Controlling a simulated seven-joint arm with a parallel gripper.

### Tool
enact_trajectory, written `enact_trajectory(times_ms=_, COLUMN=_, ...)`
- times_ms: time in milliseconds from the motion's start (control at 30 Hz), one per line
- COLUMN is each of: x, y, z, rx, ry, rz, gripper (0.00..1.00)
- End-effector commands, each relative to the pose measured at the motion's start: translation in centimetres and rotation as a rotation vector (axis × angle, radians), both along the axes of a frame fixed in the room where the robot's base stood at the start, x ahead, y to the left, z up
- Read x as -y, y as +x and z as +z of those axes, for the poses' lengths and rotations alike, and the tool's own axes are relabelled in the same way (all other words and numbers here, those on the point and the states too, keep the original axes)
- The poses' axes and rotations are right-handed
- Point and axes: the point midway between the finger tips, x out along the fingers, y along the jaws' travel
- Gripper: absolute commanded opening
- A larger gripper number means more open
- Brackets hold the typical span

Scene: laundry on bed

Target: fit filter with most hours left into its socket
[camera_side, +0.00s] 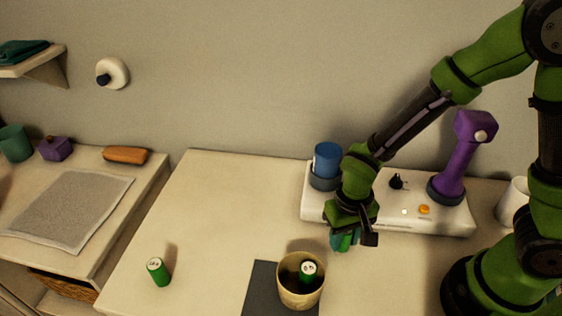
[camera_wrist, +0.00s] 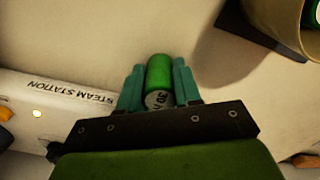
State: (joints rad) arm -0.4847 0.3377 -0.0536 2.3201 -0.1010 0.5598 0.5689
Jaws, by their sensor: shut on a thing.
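My gripper (camera_wrist: 160,88) is shut on a green cylindrical filter (camera_wrist: 159,72), with teal fingers on both sides of it. The filter's pale end carries a printed number that looks like 30, partly hidden. In the side view my gripper (camera_side: 345,240) hangs just in front of the white steam station (camera_side: 450,222); the held filter is mostly hidden there. A third green filter (camera_side: 308,270) is inside the tan cup (camera_side: 288,298). Their labels are too small to read. I cannot make out the socket.
The station bears a blue tank (camera_side: 327,160), a purple iron (camera_side: 465,150), a black knob (camera_side: 398,181) and an orange button (camera_side: 424,209). The cup stands on a dark mat (camera_side: 259,286). A white mug (camera_side: 513,200) is at right. The table's left-middle is clear.

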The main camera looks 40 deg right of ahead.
Motion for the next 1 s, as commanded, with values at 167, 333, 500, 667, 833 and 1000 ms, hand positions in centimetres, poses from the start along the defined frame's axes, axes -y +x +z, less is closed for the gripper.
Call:
enact_trajectory(times_ms=167, x=0.0, y=0.0, z=0.0, rx=0.000, ry=0.000, rz=0.000, gripper=0.00)
enact_trajectory(times_ms=333, x=0.0, y=0.1, z=0.6, rx=0.003, ry=0.001, rz=0.000, gripper=0.00)
enact_trajectory(times_ms=500, x=-0.1, y=0.1, z=3.3, rx=0.007, ry=0.004, rz=0.000, gripper=0.00)
enact_trajectory(times_ms=667, x=-0.1, y=0.1, z=6.6, rx=0.008, ry=0.004, rz=0.001, gripper=0.00)
enact_trajectory(times_ms=833, x=0.0, y=0.1, z=9.1, rx=0.003, ry=0.002, rz=0.008, gripper=0.00)
enact_trajectory(times_ms=1000, x=-0.1, y=0.0, z=10.6, rx=-0.018, ry=-0.002, rz=0.131, gripper=0.00)
